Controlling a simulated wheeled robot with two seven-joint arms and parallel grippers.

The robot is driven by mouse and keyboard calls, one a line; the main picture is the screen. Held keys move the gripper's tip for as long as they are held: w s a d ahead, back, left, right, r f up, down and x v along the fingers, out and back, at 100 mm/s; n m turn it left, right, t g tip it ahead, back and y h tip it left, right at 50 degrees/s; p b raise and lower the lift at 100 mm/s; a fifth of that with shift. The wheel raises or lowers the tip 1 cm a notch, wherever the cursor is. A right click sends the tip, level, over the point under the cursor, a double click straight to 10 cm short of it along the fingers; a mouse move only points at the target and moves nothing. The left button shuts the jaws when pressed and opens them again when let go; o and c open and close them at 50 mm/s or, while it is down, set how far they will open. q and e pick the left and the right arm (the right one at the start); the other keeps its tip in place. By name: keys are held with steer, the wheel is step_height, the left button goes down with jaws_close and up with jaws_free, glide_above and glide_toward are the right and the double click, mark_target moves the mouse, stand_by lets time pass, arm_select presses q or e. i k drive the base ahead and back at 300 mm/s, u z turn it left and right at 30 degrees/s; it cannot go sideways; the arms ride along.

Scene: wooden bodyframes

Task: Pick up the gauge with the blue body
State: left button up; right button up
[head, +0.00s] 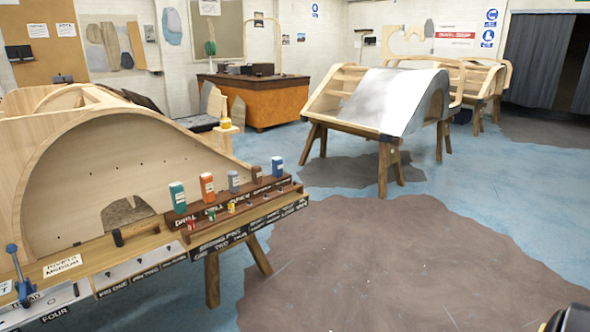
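No thing in view can be clearly made out as a gauge. A blue upright tool (15,262) with a round knob on top stands at the left end of the bench's front edge. A blue block (277,167) with a pale label stands at the right end of a dark stepped rack (245,203). Also on the rack stand a grey-blue block (233,181), a teal block (178,197) and an orange block (207,187). Neither gripper's fingers show. A dark rounded part, possibly my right arm, shows at the bottom right corner.
The wooden bench (110,258) with a large curved frame fills the left. Another frame with a silver panel (385,98) stands on legs at the back. A wooden desk (252,97) is by the far wall. The floor (390,260) in the middle and right is clear.

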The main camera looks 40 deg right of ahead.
mark_target(278, 165)
steer(key=z, duration=1.9)
steer(key=i, duration=5.3)
steer(key=u, duration=4.55)
steer(key=i, duration=0.5)
steer(key=z, duration=0.15)
